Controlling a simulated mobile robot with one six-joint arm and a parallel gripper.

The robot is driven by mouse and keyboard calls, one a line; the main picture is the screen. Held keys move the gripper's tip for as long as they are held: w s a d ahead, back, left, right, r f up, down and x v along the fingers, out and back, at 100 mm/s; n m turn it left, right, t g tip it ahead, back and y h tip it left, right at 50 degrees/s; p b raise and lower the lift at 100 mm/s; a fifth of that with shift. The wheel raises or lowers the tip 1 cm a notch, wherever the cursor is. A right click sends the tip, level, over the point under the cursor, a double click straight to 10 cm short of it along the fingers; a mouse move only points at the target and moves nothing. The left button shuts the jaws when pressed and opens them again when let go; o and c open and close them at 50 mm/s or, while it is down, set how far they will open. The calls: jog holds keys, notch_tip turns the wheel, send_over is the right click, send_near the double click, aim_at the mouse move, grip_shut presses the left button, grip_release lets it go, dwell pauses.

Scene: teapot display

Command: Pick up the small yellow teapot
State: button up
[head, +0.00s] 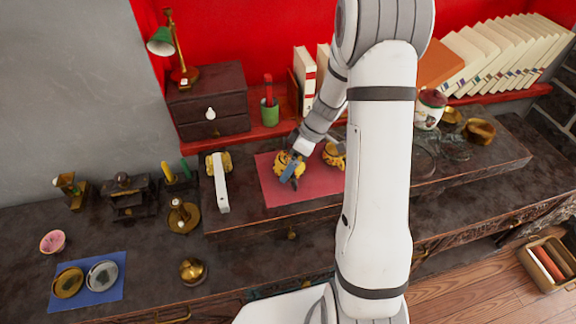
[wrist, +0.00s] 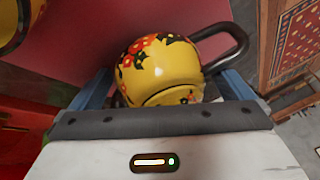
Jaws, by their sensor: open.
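A yellow teapot (head: 282,160) with a red and black flower pattern sits on the red mat (head: 310,192) in the head view. My gripper (head: 291,172) is right at it and hides part of it. In the wrist view the teapot (wrist: 150,62) lies between the two blue fingers of my gripper (wrist: 168,85), one on each side. The fingers are open. Its dark curved handle shows at the right, past the right finger. Its lower part is hidden by the gripper body. A second yellow teapot (head: 334,155) stands to the right on the mat, partly behind my arm; I cannot tell which is smaller.
A white upright object (head: 221,182) stands left of the mat. A dark drawer box (head: 208,100), a green cup (head: 269,110) and a red shelf are behind. Several brass pieces stand to the left. A blue mat (head: 112,292) holds two round dishes. The mat's front part is clear.

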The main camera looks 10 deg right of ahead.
jog(key=shift+c, duration=0.3)
jog(key=c, duration=1)
